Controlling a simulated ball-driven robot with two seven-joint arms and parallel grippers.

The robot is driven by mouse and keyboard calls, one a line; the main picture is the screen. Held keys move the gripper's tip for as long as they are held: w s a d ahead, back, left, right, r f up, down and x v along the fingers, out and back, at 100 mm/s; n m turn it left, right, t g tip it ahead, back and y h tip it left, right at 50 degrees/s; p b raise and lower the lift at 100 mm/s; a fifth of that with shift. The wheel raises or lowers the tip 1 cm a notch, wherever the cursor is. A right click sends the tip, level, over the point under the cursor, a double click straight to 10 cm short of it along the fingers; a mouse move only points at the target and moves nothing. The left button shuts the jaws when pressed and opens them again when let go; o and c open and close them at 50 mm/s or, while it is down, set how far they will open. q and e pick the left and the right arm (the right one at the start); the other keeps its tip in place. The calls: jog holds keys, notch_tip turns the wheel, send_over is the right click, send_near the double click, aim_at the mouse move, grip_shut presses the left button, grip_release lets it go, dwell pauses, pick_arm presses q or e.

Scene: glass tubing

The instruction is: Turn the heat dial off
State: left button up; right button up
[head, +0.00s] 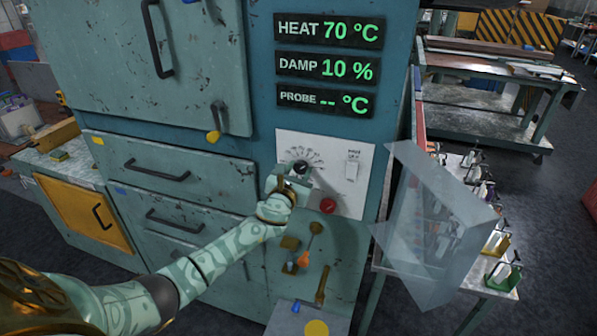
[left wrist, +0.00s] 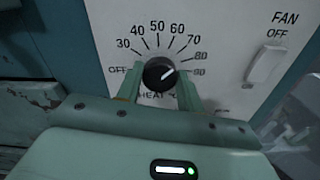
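The heat dial (head: 301,167) is a round black knob on the white control panel (head: 345,200) of the teal cabinet. In the left wrist view the dial (left wrist: 159,73) has its white mark pointing up and right, between 70 and 80. OFF (left wrist: 117,70) is printed at the left end of the scale. My left gripper (head: 290,182) is at the panel. Its two green fingers (left wrist: 159,85) stand either side of the dial, very close to it; I cannot tell whether they touch it. My right gripper is not in view.
The displays (head: 329,66) read heat 70 °C, damp 10 %, probe blank. A fan switch (head: 352,164) and a red button (head: 327,205) share the panel. Hanging tools (head: 304,257) are below. A translucent box-like shape (head: 440,215) stands right of the cabinet, before a crowded bench.

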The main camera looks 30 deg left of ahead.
pick_arm(q)
jog(key=shift+n, duration=0.4)
jog(key=n, duration=0.2)
jog(key=shift+n+b, duration=0.3)
jog(key=shift+b, duration=0.05)
jog(key=n, duration=0.4)
jog(key=shift+a+n+b, duration=0.1)
jog(key=shift+n+b, duration=0.2)
jog(key=shift+b, duration=0.05)
jog(key=n, duration=0.3)
jog(key=shift+n, duration=0.3)
jog(key=n, duration=0.3)
jog(key=shift+n, duration=0.4)
jog(key=n, duration=0.2)
jog(key=shift+f+n, duration=0.1)
jog(key=shift+n, duration=0.2)
jog(key=n, duration=0.3)
jog(key=shift+n, duration=0.3)
jog(key=n+p, duration=0.1)
jog(key=n, duration=0.5)
jog(key=shift+f+p, duration=0.1)
jog(key=shift+p, duration=0.25)
jog(key=shift+n, duration=0.3)
